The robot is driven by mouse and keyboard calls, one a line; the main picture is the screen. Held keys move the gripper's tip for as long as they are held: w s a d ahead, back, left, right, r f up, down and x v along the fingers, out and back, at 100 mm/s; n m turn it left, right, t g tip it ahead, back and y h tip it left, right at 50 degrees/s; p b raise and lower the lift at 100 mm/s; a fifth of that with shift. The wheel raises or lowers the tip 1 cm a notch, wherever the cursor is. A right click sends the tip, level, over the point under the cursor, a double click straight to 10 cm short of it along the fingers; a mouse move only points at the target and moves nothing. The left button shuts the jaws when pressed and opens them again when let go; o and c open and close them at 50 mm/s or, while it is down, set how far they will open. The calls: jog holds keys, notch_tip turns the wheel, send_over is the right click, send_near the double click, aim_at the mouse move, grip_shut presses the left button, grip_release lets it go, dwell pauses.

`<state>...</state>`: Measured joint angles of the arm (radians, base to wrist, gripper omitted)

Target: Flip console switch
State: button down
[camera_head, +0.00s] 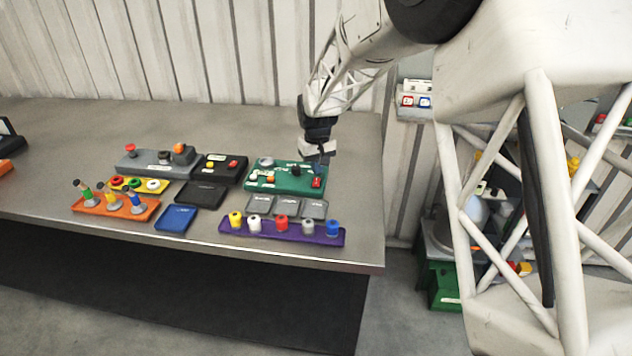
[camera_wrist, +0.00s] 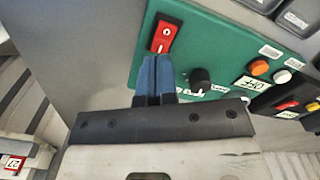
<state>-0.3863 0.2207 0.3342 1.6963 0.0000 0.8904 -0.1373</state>
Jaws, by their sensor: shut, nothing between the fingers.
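The green console (camera_head: 285,187) stands on the grey bench below my gripper. Its red rocker switch (camera_head: 316,182) is at the console's right end; in the wrist view the red switch (camera_wrist: 165,34) has a white mark on its face. My gripper (camera_head: 321,161) points down over this end of the console. In the wrist view its blue fingers (camera_wrist: 155,60) are shut together, empty, with their tips just at the near edge of the red switch. I cannot tell whether they touch it. A black knob (camera_wrist: 201,80) is beside the fingers.
A purple tray (camera_head: 230,227) with several coloured knobs lies in front, behind it grey lidded boxes (camera_head: 288,206). A black console (camera_head: 219,168) is just left of the green one.

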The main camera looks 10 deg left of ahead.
aim_at(317, 179)
jog(key=shift+f, duration=1.25)
dwell(1.6)
jog(key=shift+r, duration=3.55)
